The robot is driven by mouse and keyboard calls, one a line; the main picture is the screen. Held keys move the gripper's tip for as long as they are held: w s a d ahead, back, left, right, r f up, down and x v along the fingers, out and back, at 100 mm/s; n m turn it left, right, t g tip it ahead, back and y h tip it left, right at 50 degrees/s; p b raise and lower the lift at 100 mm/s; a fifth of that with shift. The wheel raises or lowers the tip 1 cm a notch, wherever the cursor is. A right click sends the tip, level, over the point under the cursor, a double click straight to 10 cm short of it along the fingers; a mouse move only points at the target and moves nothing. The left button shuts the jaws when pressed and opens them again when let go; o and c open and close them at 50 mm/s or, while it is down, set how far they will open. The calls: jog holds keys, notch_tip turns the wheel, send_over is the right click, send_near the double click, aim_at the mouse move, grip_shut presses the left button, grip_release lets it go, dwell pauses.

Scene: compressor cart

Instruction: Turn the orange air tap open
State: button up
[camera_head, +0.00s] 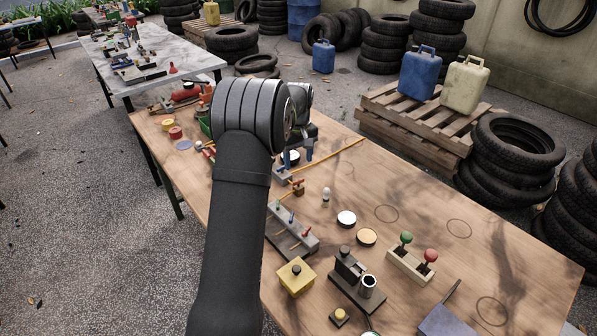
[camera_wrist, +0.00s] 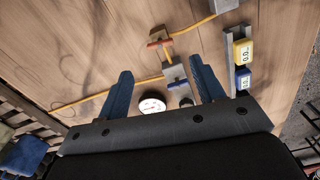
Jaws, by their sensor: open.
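The orange air tap (camera_wrist: 159,43) shows in the wrist view, above the gap between my fingertips, on a line with yellow hose. Its orange handle lies roughly crosswise in the picture. In the head view the orange tap (camera_head: 297,187) is small, just below my gripper (camera_head: 303,157). A second tap with a blue handle (camera_wrist: 176,83) sits between my fingers in the wrist view, closer to the palm. My gripper (camera_wrist: 160,78) is open, with its blue fingers spread and nothing held. I cannot tell the finger height above the taps.
A round white gauge (camera_wrist: 152,105) lies near the left finger. A rail with yellow and blue meters (camera_wrist: 243,53) stands right of the fingers. The yellow hose (camera_head: 335,156) crosses the wooden table (camera_head: 420,200). A grey block with pegs (camera_head: 291,229) stands nearby.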

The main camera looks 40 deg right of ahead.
notch_tip(320, 180, up, 10)
send_over(299, 180)
dwell(0.4)
notch_tip(299, 180, down, 18)
jog(key=shift+r, duration=0.15)
dwell(0.4)
jog(key=shift+f, duration=0.2)
jog(key=shift+r+m, duration=0.25)
jog(key=shift+m, duration=0.65)
jog(key=m, duration=1)
jog(key=shift+m, duration=2.1)
